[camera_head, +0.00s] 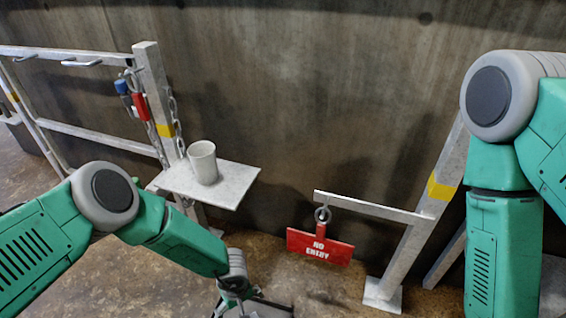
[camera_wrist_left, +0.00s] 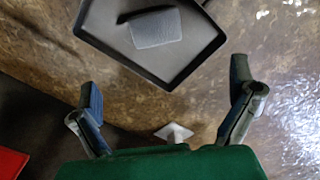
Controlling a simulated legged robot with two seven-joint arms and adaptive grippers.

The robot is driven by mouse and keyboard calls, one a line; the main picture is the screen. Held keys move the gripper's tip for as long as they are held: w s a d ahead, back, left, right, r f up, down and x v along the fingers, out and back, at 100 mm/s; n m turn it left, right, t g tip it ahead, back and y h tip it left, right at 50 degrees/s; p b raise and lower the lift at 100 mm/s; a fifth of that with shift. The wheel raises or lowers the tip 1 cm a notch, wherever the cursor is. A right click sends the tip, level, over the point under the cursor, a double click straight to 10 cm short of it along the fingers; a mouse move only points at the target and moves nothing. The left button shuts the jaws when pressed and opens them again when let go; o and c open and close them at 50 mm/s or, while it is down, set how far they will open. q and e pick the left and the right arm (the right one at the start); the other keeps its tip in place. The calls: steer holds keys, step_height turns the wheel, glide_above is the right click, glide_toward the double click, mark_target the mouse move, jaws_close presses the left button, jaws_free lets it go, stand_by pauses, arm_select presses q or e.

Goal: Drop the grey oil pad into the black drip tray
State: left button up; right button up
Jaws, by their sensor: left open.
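The grey oil pad (camera_wrist_left: 156,28) lies inside the black drip tray (camera_wrist_left: 188,60) on the floor, at the top of the left wrist view. A dark strip in the tray beside the pad looks like shadow. My left gripper (camera_wrist_left: 165,108) is open and empty, its two fingers spread wide, apart from the pad and tray. In the head view my left gripper (camera_head: 237,303) is low at the bottom edge, beside a dark-edged shape, probably the tray, mostly cut off. My right gripper is out of view; only its arm shows at the right.
A white cup (camera_head: 202,163) stands on a small pale shelf (camera_head: 228,183) above my left forearm. A metal railing (camera_head: 85,135) with chain and padlocks is at the left. A red NO ENTRY sign (camera_head: 320,247) hangs from a metal bar (camera_head: 375,208). A concrete wall closes the back.

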arm_select(q)
steer(key=r, duration=0.5)
steer(key=shift+a, duration=0.2)
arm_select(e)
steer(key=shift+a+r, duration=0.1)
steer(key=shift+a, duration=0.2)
arm_select(q)
steer(key=shift+d, duration=0.1)
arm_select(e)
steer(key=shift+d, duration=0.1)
arm_select(q)
steer(key=s+a+r+m, duration=0.4)
steer(key=s+a+r, duration=0.3)
steer(key=s, duration=0.4)
steer(key=s+a+r+m, duration=0.3)
steer(key=s+a+r, duration=0.2)
steer(key=s+a, duration=0.5)
step_height(320, 180, up, 18)
steer(key=p, duration=1.8)
steer(key=shift+s+d+t, duration=0.4)
steer(key=shift+s, duration=0.05)
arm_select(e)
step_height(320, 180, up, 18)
